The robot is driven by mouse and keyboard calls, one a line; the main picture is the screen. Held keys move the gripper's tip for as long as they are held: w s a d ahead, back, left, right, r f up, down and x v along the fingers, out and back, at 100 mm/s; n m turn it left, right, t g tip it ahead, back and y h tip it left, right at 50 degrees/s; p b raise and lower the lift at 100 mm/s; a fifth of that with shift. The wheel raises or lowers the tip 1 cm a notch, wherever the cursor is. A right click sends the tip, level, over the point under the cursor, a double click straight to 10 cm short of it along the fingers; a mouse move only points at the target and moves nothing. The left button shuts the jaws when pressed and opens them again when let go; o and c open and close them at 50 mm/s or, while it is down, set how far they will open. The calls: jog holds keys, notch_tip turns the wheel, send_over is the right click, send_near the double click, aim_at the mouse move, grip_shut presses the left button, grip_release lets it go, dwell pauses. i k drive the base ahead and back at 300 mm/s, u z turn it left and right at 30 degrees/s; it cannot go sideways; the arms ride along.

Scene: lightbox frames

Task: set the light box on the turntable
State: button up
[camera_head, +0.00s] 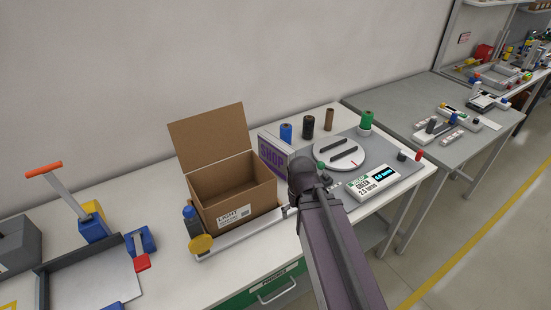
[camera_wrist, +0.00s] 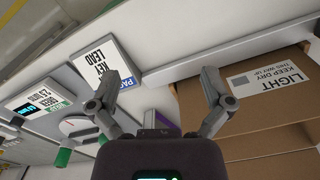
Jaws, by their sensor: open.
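The light box is an open brown cardboard box (camera_head: 233,186) with a raised back flap and a white LIGHT label. It stands upright on the white table, left of my gripper, and fills the right of the wrist view (camera_wrist: 270,121). The turntable (camera_head: 352,161) is a pale grey disc with dark bars and a red mark, right of my gripper; part of it shows in the wrist view (camera_wrist: 76,124). My gripper (camera_wrist: 161,80) is open, with nothing between its fingers. One finger overlaps the box in that view; I cannot tell whether they touch.
A purple sign (camera_head: 272,157) stands between box and turntable. A GREEN display (camera_head: 373,181) is in front of the turntable. Several spools, including a blue one (camera_head: 286,133), stand behind. A pale rail (camera_head: 238,234) with a yellow disc runs before the box. A tray (camera_head: 95,282) lies left.

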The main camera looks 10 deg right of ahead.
aim_at(339, 150)
jog(key=k, duration=1.35)
jog(key=z, duration=0.25)
jog(key=i, duration=1.75)
jog(key=u, duration=0.35)
